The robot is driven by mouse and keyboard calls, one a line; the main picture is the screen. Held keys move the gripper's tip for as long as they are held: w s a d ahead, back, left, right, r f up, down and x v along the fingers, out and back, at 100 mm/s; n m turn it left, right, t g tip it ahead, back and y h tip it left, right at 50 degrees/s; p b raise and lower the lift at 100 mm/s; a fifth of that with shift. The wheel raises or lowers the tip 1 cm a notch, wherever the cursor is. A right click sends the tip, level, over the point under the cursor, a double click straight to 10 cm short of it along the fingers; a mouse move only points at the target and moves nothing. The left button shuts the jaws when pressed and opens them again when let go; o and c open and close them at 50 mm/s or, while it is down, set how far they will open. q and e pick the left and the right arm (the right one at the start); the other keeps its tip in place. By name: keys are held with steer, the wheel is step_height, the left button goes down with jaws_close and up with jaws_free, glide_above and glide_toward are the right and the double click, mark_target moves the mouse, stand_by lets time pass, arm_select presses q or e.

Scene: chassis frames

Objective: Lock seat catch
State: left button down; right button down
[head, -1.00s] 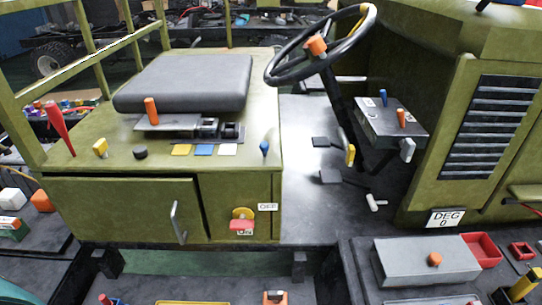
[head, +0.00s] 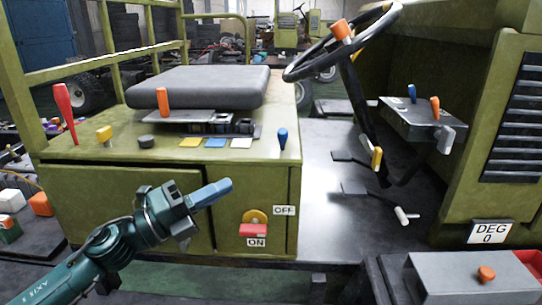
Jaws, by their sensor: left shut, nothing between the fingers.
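The black seat (head: 197,87) rests on the green seat box (head: 100,152). An upright orange lever (head: 163,101) stands at the seat's front edge, beside a dark slide mechanism (head: 212,124) under the seat. I cannot tell for certain which part is the seat catch. My left gripper (head: 220,189) comes in from the lower left. Its blue fingers are shut and empty, pointing right and slightly up, in front of the box's front panel and below the lever. It hides part of the cabinet door and its handle. My right gripper is not in view.
A red lever (head: 66,108), yellow knob (head: 105,135), black knob (head: 146,141) and blue lever (head: 282,138) stand on the box top. A red ON/OFF switch (head: 253,230) is on its front. The steering wheel (head: 342,45) and pedals are right.

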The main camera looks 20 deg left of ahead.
mark_target(282, 140)
arm_select(q)
steer(key=shift+w, duration=0.1)
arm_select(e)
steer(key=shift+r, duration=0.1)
